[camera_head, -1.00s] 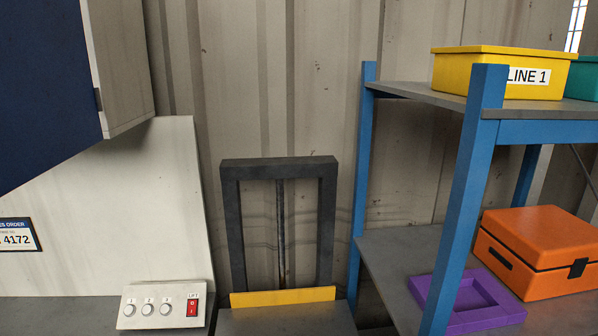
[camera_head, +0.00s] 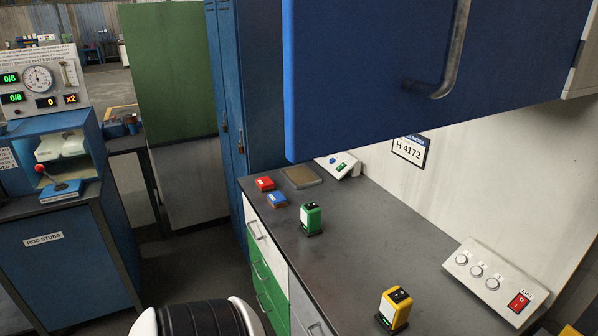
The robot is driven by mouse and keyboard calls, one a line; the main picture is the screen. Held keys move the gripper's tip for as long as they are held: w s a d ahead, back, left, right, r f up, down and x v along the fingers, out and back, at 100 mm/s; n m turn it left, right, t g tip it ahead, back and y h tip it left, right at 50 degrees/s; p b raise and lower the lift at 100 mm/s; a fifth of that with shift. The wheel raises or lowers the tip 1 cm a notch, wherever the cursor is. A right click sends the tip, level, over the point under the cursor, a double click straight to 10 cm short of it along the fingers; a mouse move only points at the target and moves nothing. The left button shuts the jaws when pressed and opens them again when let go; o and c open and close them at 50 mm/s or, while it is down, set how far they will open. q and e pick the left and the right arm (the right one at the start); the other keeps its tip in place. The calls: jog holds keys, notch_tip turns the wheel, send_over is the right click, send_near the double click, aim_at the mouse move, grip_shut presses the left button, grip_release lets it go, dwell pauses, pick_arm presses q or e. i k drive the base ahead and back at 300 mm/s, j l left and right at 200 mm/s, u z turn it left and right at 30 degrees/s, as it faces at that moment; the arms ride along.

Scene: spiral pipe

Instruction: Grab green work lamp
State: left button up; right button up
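The green work lamp (camera_head: 311,217) is a small upright green block with a dark base. It stands on the grey workbench top (camera_head: 350,245), near the middle of the picture. A similar yellow and black lamp (camera_head: 394,308) stands on the same bench, closer to me and to the right. Neither of my grippers is in view, so nothing shows of their state or of how far they are from the lamp.
A button panel (camera_head: 495,282) stands at the right. A blue cabinet door (camera_head: 410,65) hangs above the bench. Bench space around the green lamp is clear.

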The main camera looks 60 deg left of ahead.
aim_at(310, 219)
jog(key=u, duration=1.95)
